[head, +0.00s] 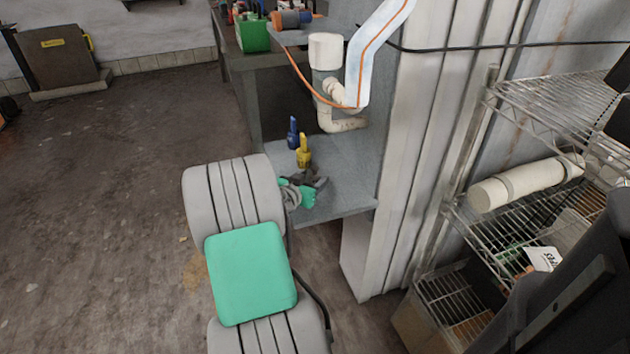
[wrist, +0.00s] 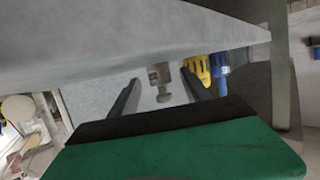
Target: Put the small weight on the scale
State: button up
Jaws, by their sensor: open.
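My gripper (head: 308,184) is at the front part of a grey ledge (head: 345,195) in the head view, just in front of a yellow object. In the wrist view its two dark fingers (wrist: 160,80) are spread apart. A small grey and brownish metal piece (wrist: 163,94) shows in the gap between them; it may be the small weight. No contact with the fingers shows. The head view does not show this piece clearly, as my gripper covers that spot. I cannot pick out the scale for certain in either view.
A yellow object (head: 304,153) and a blue object (head: 293,133) stand on the ledge behind my gripper. A white pipe (head: 345,123) bends at the ledge's back. A wire shelf (head: 560,95) stands at the right. Open floor (head: 110,200) lies at the left.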

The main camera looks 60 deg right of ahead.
jog(key=shift+x, duration=1.15)
jog(key=shift+c, duration=0.6)
grip_shut()
